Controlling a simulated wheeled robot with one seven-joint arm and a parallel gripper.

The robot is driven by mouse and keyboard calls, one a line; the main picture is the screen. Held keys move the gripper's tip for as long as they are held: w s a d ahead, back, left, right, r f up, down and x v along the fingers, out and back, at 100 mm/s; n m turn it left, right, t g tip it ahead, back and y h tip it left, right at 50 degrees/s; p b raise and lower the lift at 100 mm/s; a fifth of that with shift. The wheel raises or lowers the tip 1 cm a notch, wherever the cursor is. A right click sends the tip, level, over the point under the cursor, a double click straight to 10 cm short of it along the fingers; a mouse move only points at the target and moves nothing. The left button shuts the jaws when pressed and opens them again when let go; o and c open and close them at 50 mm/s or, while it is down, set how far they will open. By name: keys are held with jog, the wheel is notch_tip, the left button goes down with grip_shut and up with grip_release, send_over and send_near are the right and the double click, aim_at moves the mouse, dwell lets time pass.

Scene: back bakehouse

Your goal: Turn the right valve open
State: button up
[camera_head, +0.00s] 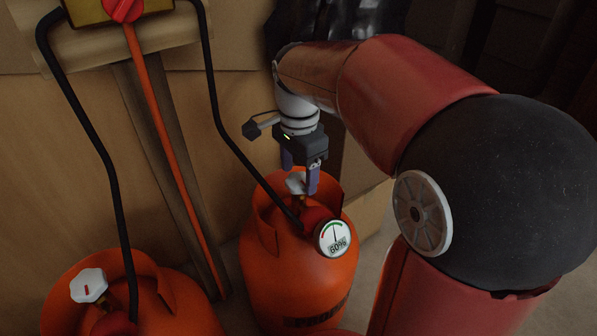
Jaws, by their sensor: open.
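The right gas cylinder (290,270) is orange and stands upright on the floor. Its right valve (295,183) has a pale knob at the top, partly hidden by my fingers. My gripper (300,183) points down over this knob with its purple fingers apart, one on each side of it in the picture. I cannot tell whether the fingers touch the knob. The left gas cylinder (170,305) has a white knob with a red mark (88,286), clear of my arm.
Black hoses (225,130) run from a yellow box with a red knob (122,8) to the cylinders. An orange hose (160,120) hangs between them. A wooden wall (50,150) is close behind. The right cylinder's raised orange collar surrounds its valve.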

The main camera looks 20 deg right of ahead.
jog(key=shift+f, duration=0.45)
jog(key=c, duration=1)
jog(key=shift+o, duration=0.2)
